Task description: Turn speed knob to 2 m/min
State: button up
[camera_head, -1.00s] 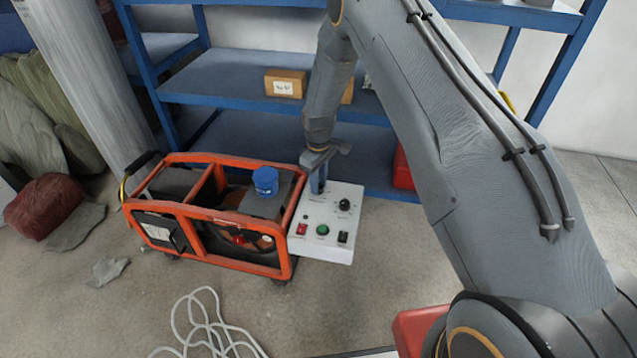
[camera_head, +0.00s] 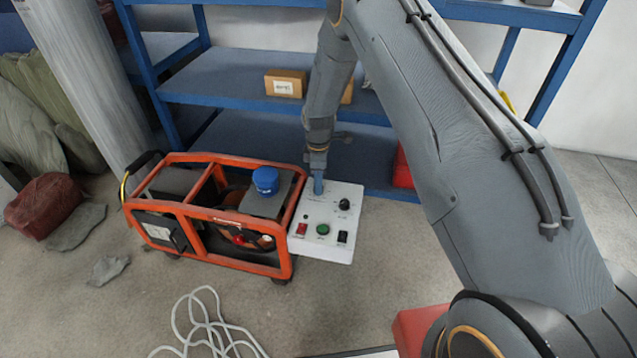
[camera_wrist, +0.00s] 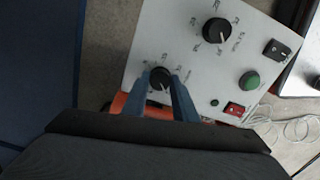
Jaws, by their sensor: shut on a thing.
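The white control panel (camera_head: 330,235) sits at the right end of the orange-framed machine. My gripper (camera_head: 318,188) is over the panel's far left corner. In the wrist view my gripper's blue fingers (camera_wrist: 160,88) are shut on a black knob (camera_wrist: 160,76), one finger on each side. This knob has a light pointer line and a printed scale around it. In the head view the gripper hides this knob. A second black knob (camera_wrist: 216,31) with its own scale is free; it also shows in the head view (camera_head: 344,204). The scale lettering is too small to read.
The panel also carries a green button (camera_wrist: 249,80), a red switch (camera_wrist: 234,110) and a black switch (camera_wrist: 276,50). The orange-framed machine (camera_head: 215,215) has a blue cap (camera_head: 265,180) on top. Blue shelving (camera_head: 240,85) stands close behind. A pale cable (camera_head: 205,325) lies on the floor.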

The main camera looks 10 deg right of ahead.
jog(key=shift+w+a, duration=0.1)
dwell(0.3)
jog(key=o, duration=1)
jog(key=shift+a, duration=0.1)
jog(key=shift+o, duration=0.2)
jog(key=shift+r, duration=0.1)
jog(key=shift+r+p, duration=0.4)
jog(key=shift+r, duration=3.45)
